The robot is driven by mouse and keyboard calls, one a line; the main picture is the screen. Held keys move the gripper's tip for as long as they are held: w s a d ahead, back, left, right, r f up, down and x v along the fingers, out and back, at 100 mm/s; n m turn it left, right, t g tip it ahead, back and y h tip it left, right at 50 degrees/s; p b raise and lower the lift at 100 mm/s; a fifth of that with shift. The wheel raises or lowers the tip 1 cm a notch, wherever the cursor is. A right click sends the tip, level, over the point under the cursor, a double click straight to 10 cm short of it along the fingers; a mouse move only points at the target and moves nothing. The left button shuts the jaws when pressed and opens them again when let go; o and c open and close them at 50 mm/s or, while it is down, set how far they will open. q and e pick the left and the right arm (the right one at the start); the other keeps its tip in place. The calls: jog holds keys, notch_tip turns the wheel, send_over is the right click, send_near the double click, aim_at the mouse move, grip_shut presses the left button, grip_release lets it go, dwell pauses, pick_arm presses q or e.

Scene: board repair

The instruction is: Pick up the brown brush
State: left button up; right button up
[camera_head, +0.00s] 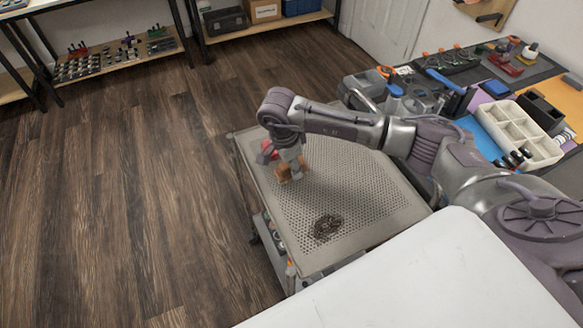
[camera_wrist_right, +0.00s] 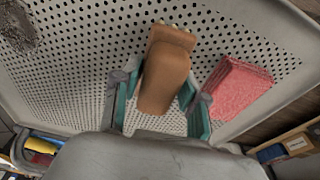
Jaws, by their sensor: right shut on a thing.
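The brown brush (camera_wrist_right: 164,75) is between the fingers of my right gripper (camera_wrist_right: 158,95) in the right wrist view, with its far end pointing away from the palm. The right gripper is shut on it. In the head view the brush (camera_head: 285,172) shows as a small brown block under the right gripper (camera_head: 291,164), over the perforated grey cart top (camera_head: 370,190). I cannot tell whether the brush touches the cart top. My left gripper is not in view.
A dark dirt patch (camera_head: 327,228) is nearer the front. A white surface (camera_head: 430,285) is at the front. A crowded workbench with a cream divided tray (camera_head: 518,132) stands to the right.

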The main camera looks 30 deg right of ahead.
jog(key=shift+r, duration=0.6)
notch_tip(320, 180, up, 3)
jog(key=shift+f+b, duration=0.2)
jog(key=shift+b, duration=0.15)
jog(key=s+d+r, duration=0.2)
jog(key=s+r, duration=0.1)
jog(key=s, duration=0.2)
jog(key=s+d+r+b, duration=0.1)
jog(key=s+d+r, duration=0.1)
jog(key=s+r, duration=0.2)
jog(key=shift+s+d+r, duration=0.15)
jog(key=shift+s+d, duration=0.25)
jog(key=shift+s, duration=0.45)
